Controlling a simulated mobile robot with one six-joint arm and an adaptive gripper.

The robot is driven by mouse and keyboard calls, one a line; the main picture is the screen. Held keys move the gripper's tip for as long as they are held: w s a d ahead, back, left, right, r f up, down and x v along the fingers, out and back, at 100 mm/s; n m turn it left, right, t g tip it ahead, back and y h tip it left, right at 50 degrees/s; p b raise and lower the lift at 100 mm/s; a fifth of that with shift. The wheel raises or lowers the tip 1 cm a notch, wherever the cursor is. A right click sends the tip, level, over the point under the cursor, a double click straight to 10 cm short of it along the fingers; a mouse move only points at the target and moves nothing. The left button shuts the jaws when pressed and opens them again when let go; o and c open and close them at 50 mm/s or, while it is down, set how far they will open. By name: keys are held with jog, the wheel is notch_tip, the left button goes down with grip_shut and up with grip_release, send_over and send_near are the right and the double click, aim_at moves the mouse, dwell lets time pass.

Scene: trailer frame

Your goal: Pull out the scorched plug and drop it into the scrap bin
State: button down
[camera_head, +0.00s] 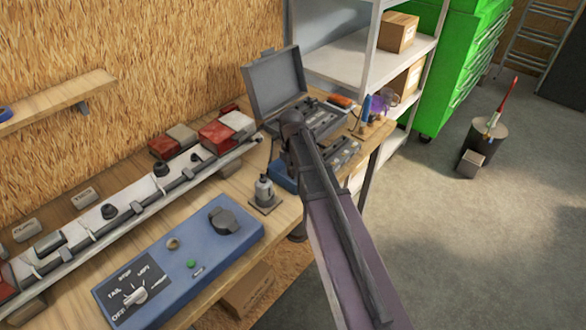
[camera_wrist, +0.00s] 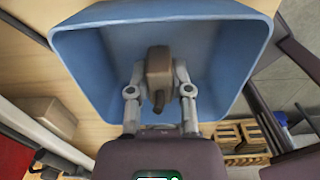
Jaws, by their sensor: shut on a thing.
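My gripper (camera_wrist: 158,72) is shut on a brown-grey plug (camera_wrist: 159,65) in the wrist view. The plug is over or inside the mouth of a blue bin (camera_wrist: 92,62), whose walls surround it on the sides and far end. I cannot tell how deep the plug is, and no scorch marks are clear. In the head view my arm reaches over the bench and hides the gripper and plug. A blue piece of the bin (camera_head: 283,176) shows beside my arm.
A blue control box (camera_head: 180,262) with a dial lies on the bench front. An open grey case (camera_head: 275,85) stands behind my arm. A small bottle (camera_head: 264,190) stands near the bin.

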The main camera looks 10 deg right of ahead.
jog(key=shift+f, duration=0.15)
dwell(0.7)
jog(key=shift+c, duration=2.3)
grip_release()
jog(key=o, duration=0.4)
jog(key=shift+r+p, duration=3.4)
jog(key=shift+r, duration=0.15)
jog(key=shift+s, duration=0.1)
